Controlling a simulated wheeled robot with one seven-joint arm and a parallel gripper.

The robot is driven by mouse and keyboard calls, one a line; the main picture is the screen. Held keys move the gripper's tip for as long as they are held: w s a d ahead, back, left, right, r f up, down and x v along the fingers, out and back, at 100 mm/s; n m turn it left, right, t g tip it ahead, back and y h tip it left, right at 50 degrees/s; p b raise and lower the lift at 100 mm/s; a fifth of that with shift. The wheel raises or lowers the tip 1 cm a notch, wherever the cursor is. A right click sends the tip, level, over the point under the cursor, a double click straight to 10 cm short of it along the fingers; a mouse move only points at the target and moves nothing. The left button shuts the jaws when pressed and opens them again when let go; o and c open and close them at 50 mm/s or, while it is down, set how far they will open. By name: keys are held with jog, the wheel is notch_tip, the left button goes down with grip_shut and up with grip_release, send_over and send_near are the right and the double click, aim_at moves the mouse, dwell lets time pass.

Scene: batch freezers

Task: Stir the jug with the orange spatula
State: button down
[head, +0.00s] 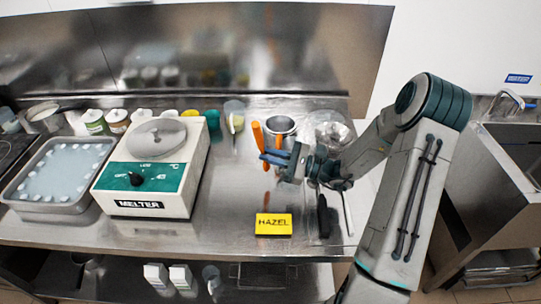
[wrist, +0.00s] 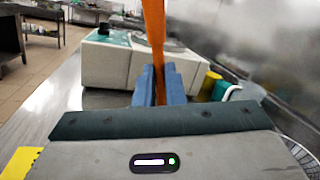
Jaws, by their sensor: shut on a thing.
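My gripper (head: 273,157) is shut on the orange spatula (head: 259,138), above the counter right of the melter. In the wrist view the spatula (wrist: 154,30) stands about upright between the blue fingers (wrist: 159,85). A steel jug (head: 282,125) stands just behind the gripper, and its lower part is partly covered. The spatula appears in front and left of it, apart from its opening. Another small orange piece shows in front of the jug; I cannot tell what it belongs to. The jug's inside is not clear.
The white and green melter (head: 150,165) stands left, beside a tray (head: 50,205) of pale liquid. A yellow HAZEL sign (head: 273,224) is in front. The counter between melter and sign is clear.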

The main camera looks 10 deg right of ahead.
notch_tip(320, 180, up, 10)
jog(key=s+a+p, duration=0.1)
jog(key=s+p, duration=0.1)
jog(key=p, duration=0.5)
jog(key=shift+s+a+f, duration=0.2)
jog(key=shift+s+a, duration=0.1)
jog(key=shift+s, duration=0.1)
dwell(0.6)
jog(key=shift+r+p, duration=0.7)
jog(key=shift+r, duration=1.8)
